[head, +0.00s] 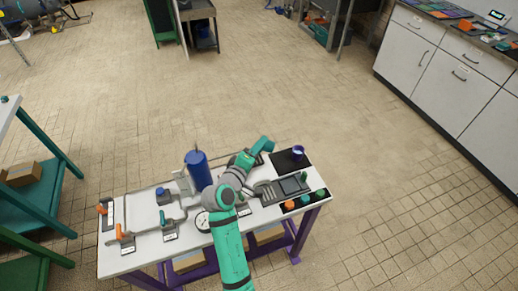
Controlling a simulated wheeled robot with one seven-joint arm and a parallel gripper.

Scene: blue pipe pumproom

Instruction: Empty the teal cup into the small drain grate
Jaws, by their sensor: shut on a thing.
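My arm reaches over the white-topped bench, and my gripper (256,153) is near its back edge, left of a dark square mat. A teal piece at the arm's far end looks like the teal cup (265,143), tilted, with my gripper shut on it. At this size I cannot clearly part cup from gripper, and the cup's mouth and contents do not show. I cannot make out the small drain grate for certain. A grey slotted tray (291,185) lies in front of the mat.
On the bench (140,250) stand a blue cylinder (199,170), pipes with orange-handled valves and a round gauge (202,222). A blue-purple round thing (298,151) is on the dark mat (286,165). Coloured knobs (305,199) line the front right.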

